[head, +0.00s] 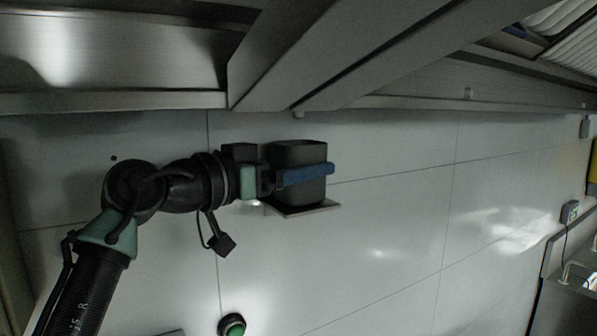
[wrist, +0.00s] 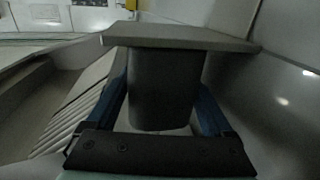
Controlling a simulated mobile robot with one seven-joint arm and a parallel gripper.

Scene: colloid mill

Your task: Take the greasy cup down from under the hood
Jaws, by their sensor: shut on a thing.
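The cup (head: 298,152) is a dark grey, tapered vessel just under the hood (head: 340,50) in the head view. It stands upright at a small grey ledge (head: 308,210) on the pale tiled wall. My gripper (head: 310,172) comes in from the left and is shut on the cup, one blue finger across its near side. In the wrist view the cup (wrist: 165,85) sits between both blue fingers, and the ledge (wrist: 180,38) shows across its far end. I see no clear gap between cup and ledge. The cup's inside and any grease are hidden.
The metal hood edge runs close above the cup and my arm. A metal unit (head: 560,290) stands at the lower right.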

